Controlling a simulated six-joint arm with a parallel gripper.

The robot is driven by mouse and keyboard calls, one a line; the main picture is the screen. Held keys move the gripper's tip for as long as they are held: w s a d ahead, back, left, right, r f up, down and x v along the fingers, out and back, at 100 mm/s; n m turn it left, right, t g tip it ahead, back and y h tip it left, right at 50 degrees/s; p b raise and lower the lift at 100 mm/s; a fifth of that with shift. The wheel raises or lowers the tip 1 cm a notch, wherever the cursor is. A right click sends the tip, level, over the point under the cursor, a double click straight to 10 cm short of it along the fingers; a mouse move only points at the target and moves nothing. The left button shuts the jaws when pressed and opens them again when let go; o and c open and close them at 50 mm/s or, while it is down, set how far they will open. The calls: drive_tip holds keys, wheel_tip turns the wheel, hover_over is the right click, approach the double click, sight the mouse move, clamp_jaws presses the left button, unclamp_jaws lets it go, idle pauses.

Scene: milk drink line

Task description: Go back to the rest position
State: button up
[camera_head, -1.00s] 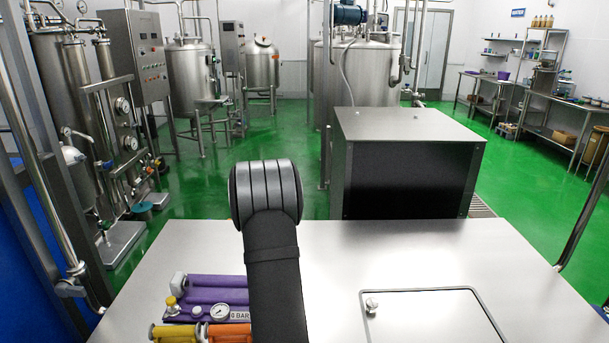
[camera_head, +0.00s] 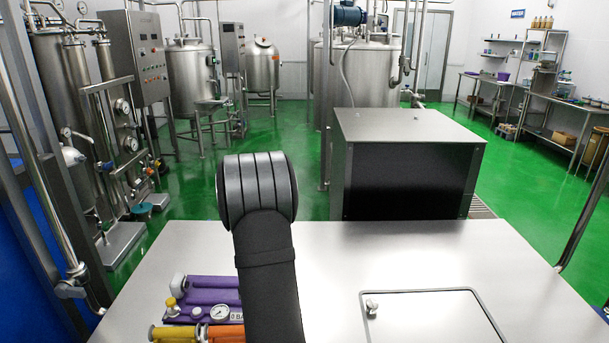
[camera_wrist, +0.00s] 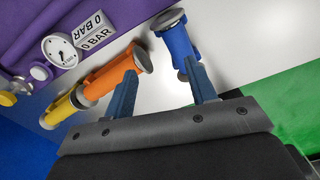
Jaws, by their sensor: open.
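My gripper (camera_wrist: 160,68) shows in the wrist view with its two blue-grey fingers apart and nothing held between them. A blue cylindrical piece with grey ends (camera_wrist: 178,43) stands beyond the fingertips, close to the right one; I cannot tell if they touch. In the head view my dark arm rises over the steel table and the gripper itself is hidden.
The steel table (camera_head: 330,270) holds purple tubes (camera_head: 212,290), a gauge (camera_head: 220,313), a yellow piece (camera_head: 176,334) and an orange piece (camera_head: 226,332) at left. A hatch (camera_head: 430,318) lies at right. A dark-fronted steel box (camera_head: 408,165) stands behind the table.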

drive_tip(key=a+m, duration=0.1)
drive_tip(key=w+a+m, duration=0.1)
drive_tip(key=a, duration=0.1)
drive_tip(key=a+m, duration=0.1)
drive_tip(key=m, duration=0.1)
drive_tip(key=shift+w+a+r, duration=0.1)
drive_tip(key=shift+w+a, duration=0.05)
drive_tip(key=shift+w, duration=0.2)
drive_tip(key=w+a+m, duration=0.4)
drive_tip(key=a+m, duration=0.7)
drive_tip(key=a, duration=0.3)
drive_tip(key=shift+f, duration=0.25)
